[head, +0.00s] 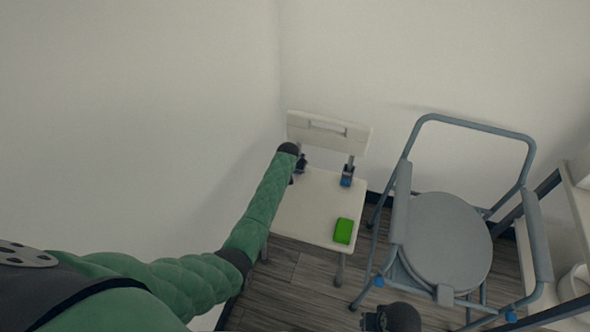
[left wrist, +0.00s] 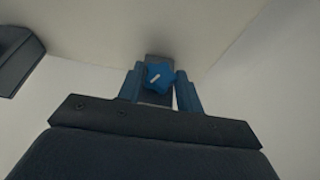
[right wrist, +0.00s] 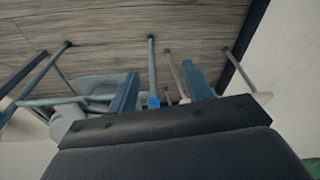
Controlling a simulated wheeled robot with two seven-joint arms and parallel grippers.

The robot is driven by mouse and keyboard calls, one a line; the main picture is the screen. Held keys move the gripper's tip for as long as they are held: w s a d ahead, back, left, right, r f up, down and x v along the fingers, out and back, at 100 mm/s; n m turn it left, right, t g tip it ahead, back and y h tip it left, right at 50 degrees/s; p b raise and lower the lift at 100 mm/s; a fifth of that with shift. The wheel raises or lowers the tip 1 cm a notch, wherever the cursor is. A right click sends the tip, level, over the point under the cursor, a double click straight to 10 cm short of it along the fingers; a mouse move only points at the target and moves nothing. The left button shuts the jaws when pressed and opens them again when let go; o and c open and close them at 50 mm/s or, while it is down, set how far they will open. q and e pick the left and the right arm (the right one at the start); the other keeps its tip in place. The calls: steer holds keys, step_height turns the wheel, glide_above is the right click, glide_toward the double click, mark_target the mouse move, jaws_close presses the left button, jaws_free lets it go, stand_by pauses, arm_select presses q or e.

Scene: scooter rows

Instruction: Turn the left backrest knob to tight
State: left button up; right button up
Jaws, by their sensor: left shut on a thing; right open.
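The white chair (head: 310,205) stands in the corner with its backrest (head: 328,132) against the wall. The left backrest knob (left wrist: 160,77) is blue and lobed, with a short white mark slanting up to the right. My left gripper (left wrist: 161,90) is shut on this knob, one blue finger on each side. In the head view my left gripper (head: 300,163) is at the left backrest post and hides most of the knob. The other backrest knob (head: 347,172) is on the right post. My right gripper (right wrist: 162,88) is open and empty, pointing toward the floor and chair legs.
A green block (head: 343,231) lies on the seat's right front. A grey commode chair (head: 450,240) stands close on the right, with a white shelf unit (head: 540,285) beyond. A wall (head: 140,110) runs close along the left. Some wooden floor (head: 300,270) is bare in front.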

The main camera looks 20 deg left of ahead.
steer(key=shift+s, duration=0.15)
arm_select(q)
steer(key=shift+y, duration=0.4)
steer(key=shift+d+y+p, duration=0.25)
steer(key=shift+y+p, duration=0.2)
steer(key=shift+y, duration=0.35)
steer(key=shift+f+m+y, duration=0.1)
steer(key=shift+m+y, duration=0.3)
steer(key=shift+y, duration=0.3)
arm_select(e)
step_height(320, 180, down, 4)
arm_select(q)
steer(key=y+b, duration=0.2)
steer(key=y, duration=0.1)
steer(key=shift+d+m+t, duration=0.2)
steer(key=shift+m+t, duration=0.1)
arm_select(e)
step_height(320, 180, up, 9)
steer(key=shift+s, duration=0.2)
arm_select(q)
steer(key=o, duration=1)
steer(key=shift+d, duration=0.1)
